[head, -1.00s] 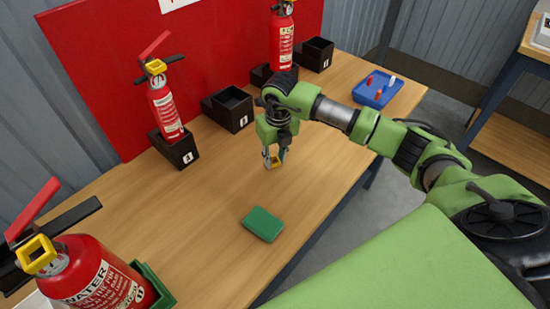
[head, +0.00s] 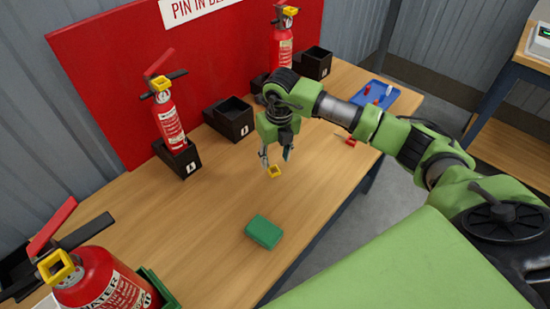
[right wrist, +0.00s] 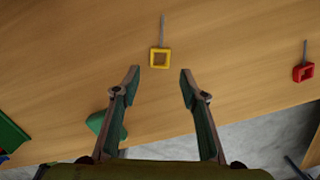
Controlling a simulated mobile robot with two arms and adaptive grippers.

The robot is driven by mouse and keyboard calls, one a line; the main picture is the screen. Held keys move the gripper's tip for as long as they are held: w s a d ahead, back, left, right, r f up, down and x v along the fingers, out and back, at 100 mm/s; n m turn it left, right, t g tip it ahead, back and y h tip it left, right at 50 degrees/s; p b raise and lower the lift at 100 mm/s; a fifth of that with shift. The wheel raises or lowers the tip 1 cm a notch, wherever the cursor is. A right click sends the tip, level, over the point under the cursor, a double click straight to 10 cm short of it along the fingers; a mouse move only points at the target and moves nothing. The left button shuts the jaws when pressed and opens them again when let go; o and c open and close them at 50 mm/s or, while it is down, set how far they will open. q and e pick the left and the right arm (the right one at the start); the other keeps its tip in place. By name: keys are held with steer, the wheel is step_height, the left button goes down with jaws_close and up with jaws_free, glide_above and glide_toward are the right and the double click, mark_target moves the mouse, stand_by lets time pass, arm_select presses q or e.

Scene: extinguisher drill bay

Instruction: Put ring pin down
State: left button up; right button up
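A yellow ring pin (head: 275,171) lies on the wooden table, with its square ring and thin grey shaft clear in the right wrist view (right wrist: 152,57). My right gripper (head: 276,157) is open just above and beside it. In the right wrist view the pin lies just beyond the spread fingertips (right wrist: 160,74), with nothing between the fingers. My left gripper is in neither view.
A red ring pin (head: 350,141) lies to the right. A green block (head: 264,232) is on the near table. Extinguishers (head: 170,127) stand in black holders at the back. A large extinguisher (head: 105,280) is at lower left. A blue tray (head: 377,93) holds small pieces.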

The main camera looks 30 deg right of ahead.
step_height(320, 180, up, 7)
steer(key=p, duration=0.3)
steer(key=shift+s+f, duration=0.15)
steer(key=shift+s, duration=0.2)
steer(key=shift+f, duration=0.1)
